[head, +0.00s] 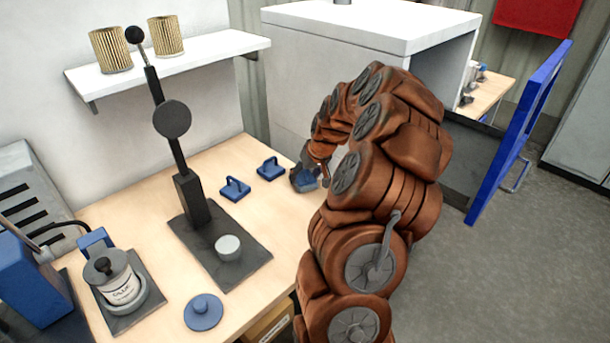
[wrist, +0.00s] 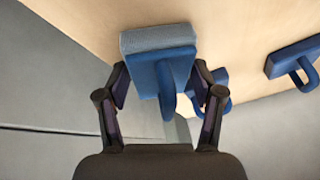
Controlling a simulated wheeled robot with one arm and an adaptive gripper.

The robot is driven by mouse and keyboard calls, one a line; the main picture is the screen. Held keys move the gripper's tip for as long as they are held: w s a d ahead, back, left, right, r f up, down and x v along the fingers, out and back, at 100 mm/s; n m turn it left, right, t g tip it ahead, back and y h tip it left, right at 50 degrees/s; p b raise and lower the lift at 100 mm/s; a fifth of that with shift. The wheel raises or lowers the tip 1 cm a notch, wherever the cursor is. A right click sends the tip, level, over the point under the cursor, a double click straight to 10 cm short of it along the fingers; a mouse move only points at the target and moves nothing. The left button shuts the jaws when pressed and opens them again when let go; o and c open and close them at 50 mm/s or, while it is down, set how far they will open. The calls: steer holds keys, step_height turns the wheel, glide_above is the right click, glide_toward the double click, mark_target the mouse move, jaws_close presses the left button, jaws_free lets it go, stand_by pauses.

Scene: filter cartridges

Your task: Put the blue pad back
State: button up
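A blue pad (wrist: 160,68) with a loop handle and a grey layer fills the space between the two fingers of my gripper (wrist: 162,90) in the wrist view. The fingers lie against its sides. The pad looks larger and nearer than the others there, seemingly raised. In the head view the pad (head: 304,181) is small and partly hidden by my arm, at the right edge of the table. Two similar blue pads stand on the wooden table, one nearer (head: 235,188) and one farther (head: 270,168). In the wrist view they show behind my gripper (wrist: 222,88) and at right (wrist: 296,62).
A black press stand (head: 190,200) with a light cup (head: 228,247) stands left of the pads. A round blue lid (head: 203,312) and a jar (head: 118,283) sit in front. A white cabinet with an open blue door (head: 520,130) is at right. Bare wood (head: 280,210) lies near the pads.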

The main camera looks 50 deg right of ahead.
steer(key=o, duration=0.4)
steer(key=shift+c, duration=0.2)
steer(key=b+v, duration=0.2)
steer(key=v, duration=1)
steer(key=s+a+r+n+g+y, duration=0.1)
steer(key=a+n, duration=0.1)
steer(key=a, duration=1)
steer(key=s+a+r+n+g, duration=0.1)
steer(key=s+a+n, duration=0.1)
steer(key=a, duration=1)
steer(key=s+a+f+g, duration=0.2)
steer(key=s+a, duration=0.5)
steer(key=s, duration=0.4)
steer(key=s+a+f+g+h, duration=0.1)
steer(key=s+a+f+g, duration=0.1)
steer(key=s+a, duration=0.4)
steer(key=s+f, duration=0.1)
steer(key=s, duration=0.3)
steer(key=shift+s+a+n+g, duration=0.3)
steer(key=shift+s+a+n, duration=0.1)
